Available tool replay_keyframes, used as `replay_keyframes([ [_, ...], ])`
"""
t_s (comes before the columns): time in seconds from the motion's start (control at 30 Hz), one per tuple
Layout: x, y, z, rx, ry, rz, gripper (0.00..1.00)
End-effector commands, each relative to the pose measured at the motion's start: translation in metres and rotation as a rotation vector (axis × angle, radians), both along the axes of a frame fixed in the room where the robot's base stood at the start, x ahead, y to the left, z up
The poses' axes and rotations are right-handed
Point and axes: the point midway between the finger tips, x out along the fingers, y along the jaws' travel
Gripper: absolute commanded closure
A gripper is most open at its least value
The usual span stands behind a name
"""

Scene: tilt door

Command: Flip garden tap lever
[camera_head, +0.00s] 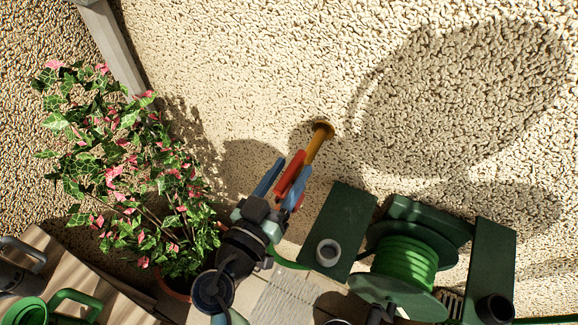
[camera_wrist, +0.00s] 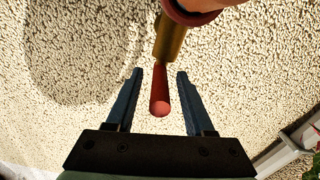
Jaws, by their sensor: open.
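The garden tap has a brass pipe (camera_head: 317,146) coming out of the pebbled wall. Its red lever (camera_head: 290,174) shows beside the pipe, partly covered by my gripper. In the wrist view the red lever (camera_wrist: 159,92) hangs below the brass body (camera_wrist: 170,38), its rounded end pointing toward my palm. My gripper (camera_wrist: 160,73) is open, with one blue finger on each side of the lever. Gaps show between the lever and both fingers in that view. In the head view my gripper (camera_head: 294,165) is at the tap, and the lower tap is hidden behind it.
A potted plant (camera_head: 122,175) with green and pink leaves stands close on the left. A green hose reel (camera_head: 405,260) is on the right, with a dark green side panel (camera_head: 340,235) near my arm. A green watering can (camera_head: 30,312) is at the lower left.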

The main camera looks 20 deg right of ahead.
Motion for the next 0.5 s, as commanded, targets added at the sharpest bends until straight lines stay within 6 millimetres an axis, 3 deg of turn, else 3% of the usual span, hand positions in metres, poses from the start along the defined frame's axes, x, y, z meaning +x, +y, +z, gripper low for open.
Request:
replay_keyframes([
  [0.27, 0.0013, -0.0019, -0.0003, 0.000, 0.000, -0.001, 0.47],
  [0.5, 0.0011, -0.0017, -0.0002, 0.000, 0.000, 0.000, 0.86],
])
